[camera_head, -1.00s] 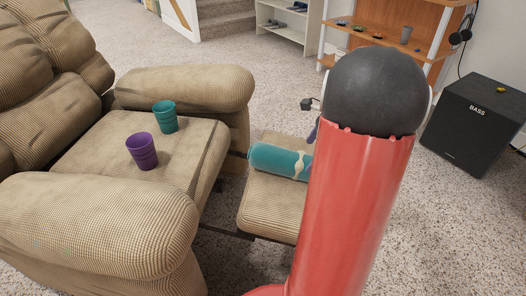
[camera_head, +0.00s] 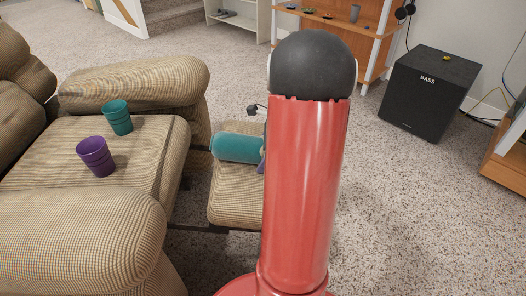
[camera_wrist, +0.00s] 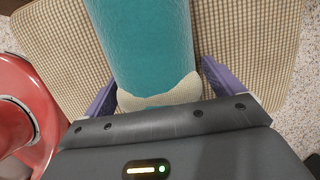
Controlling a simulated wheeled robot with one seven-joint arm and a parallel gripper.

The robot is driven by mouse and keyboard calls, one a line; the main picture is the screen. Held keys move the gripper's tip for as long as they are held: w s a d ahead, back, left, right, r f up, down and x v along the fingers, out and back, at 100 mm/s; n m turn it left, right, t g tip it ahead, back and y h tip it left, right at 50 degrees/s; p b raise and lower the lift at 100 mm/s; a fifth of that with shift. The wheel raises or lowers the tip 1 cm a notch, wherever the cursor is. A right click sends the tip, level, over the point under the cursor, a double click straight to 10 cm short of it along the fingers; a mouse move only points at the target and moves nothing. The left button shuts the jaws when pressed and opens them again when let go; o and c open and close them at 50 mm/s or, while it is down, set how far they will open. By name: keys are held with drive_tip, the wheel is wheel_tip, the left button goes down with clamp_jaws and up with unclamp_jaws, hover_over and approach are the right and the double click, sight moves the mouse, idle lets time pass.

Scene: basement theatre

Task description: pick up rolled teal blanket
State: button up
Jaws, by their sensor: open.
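The rolled teal blanket (camera_head: 238,148) lies on the recliner's footrest (camera_head: 232,205); my arm hides its right end in the head view. In the wrist view the blanket (camera_wrist: 143,45) runs away from my gripper, with a cream tie (camera_wrist: 160,95) around its near end. My gripper (camera_wrist: 155,85) is open, with one purple finger on each side of the blanket. In the head view only a bit of a purple finger shows beside my arm.
The tan recliner (camera_head: 135,82) stands at the left, with a teal cup (camera_head: 117,118) and a purple cup (camera_head: 95,157) on its seat. A black bass speaker (camera_head: 428,92) stands at the right. Carpet is clear between speaker and footrest.

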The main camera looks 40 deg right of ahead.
drive_tip(key=c, duration=1.1)
drive_tip(key=shift+c, duration=0.6)
drive_tip(key=shift+r, duration=0.15)
